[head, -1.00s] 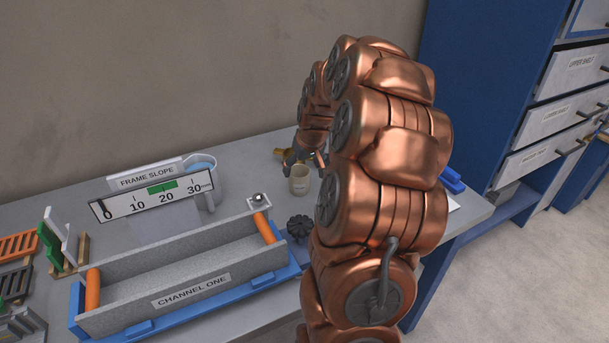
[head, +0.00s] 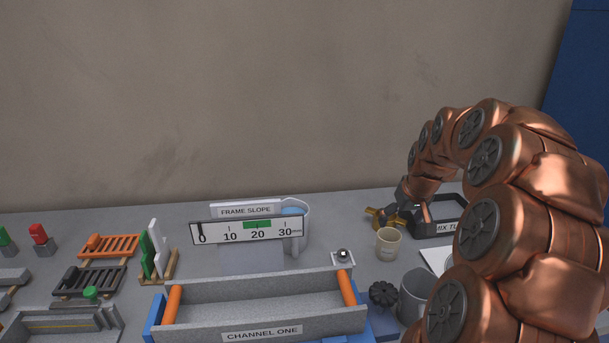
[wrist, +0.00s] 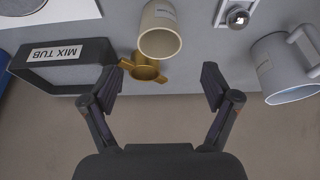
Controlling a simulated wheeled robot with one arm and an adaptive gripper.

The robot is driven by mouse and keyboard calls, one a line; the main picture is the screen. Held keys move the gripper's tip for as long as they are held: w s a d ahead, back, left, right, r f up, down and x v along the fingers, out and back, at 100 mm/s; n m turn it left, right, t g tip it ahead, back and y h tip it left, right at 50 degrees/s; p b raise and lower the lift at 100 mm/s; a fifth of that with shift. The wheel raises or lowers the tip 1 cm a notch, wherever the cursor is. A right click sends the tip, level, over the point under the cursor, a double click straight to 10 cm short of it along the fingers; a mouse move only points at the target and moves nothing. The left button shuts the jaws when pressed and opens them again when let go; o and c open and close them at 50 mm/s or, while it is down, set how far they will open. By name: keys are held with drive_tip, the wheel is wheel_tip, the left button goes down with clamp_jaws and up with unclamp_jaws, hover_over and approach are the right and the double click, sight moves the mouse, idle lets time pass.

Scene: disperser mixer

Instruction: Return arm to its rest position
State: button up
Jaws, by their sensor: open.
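My gripper (wrist: 162,84) is open and empty in the wrist view, its two dark fingers spread wide apart. A brass-coloured winged part (wrist: 145,68) shows past the fingers, near the left one, and a beige cup (wrist: 160,30) stands beside it. In the head view my copper arm arches over the right side of the bench, and my gripper (head: 412,212) is at its far end, close to the brass part (head: 378,217) and behind the beige cup (head: 388,243). The fingertips are small and partly hidden in the head view.
A dark mix tub (head: 452,212) stands right of my gripper, partly behind my arm. The Channel One trough (head: 262,333), a grey mug (head: 414,292) and a dark knob (head: 383,293) are at the front. The Frame Slope scale (head: 246,231) is behind the trough. The wall (head: 250,100) is behind.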

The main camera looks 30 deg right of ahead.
drive_tip(key=s+a+n+g+y+p, duration=0.1)
drive_tip(key=s+a, duration=0.2)
drive_tip(key=a, duration=0.8)
drive_tip(key=s+a+n+g+y, duration=0.1)
drive_tip(key=s+a, duration=0.2)
drive_tip(key=a, duration=0.8)
drive_tip(key=s+a+g, duration=0.1)
drive_tip(key=s+a, duration=0.3)
drive_tip(key=s+a+n+g, duration=0.1)
drive_tip(key=s+a, duration=0.3)
drive_tip(key=shift+f, duration=0.1)
drive_tip(key=s+a+f+g+p, duration=0.15)
drive_tip(key=s+a, duration=0.35)
drive_tip(key=s, duration=0.6)
wheel_tip(320, 180, up, 14)
drive_tip(key=p, duration=0.3)
drive_tip(key=shift+s+d+n+h+p, duration=0.2)
drive_tip(key=shift+s+n+h+p, duration=0.1)
drive_tip(key=shift+s+n+p, duration=0.1)
drive_tip(key=shift+f+g, duration=0.15)
drive_tip(key=shift+g, duration=0.1)
wheel_tip(320, 180, down, 10)
drive_tip(key=shift+r, duration=0.25)
